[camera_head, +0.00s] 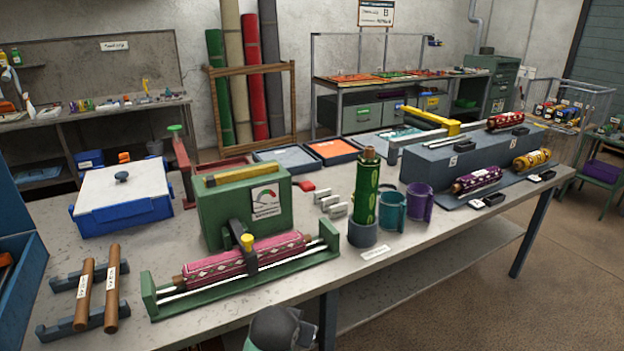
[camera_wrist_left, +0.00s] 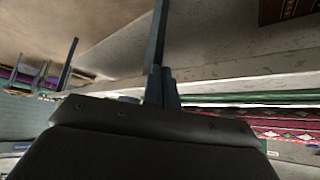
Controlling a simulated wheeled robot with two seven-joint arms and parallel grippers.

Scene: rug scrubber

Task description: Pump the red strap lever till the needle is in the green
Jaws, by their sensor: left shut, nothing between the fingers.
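The green machine (camera_head: 240,215) stands on the bench with a white gauge card (camera_head: 266,201) on its front. The card has a coloured arc; its needle is too small to read. A small red piece (camera_head: 305,186) shows at the machine's right, and a red upright with a green top (camera_head: 181,160) stands behind its left; I cannot tell which is the strap lever. A patterned pink roll (camera_head: 235,263) lies in the green cradle in front. My left gripper's fingers (camera_wrist_left: 165,88) are shut and empty, with the bench edge beyond. My right gripper is not in view.
Two wooden rollers (camera_head: 111,297) rest on stands at the left, by a blue box with a white lid (camera_head: 122,193). A green upright roll (camera_head: 366,195) and two mugs (camera_head: 391,210) stand right of the machine.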

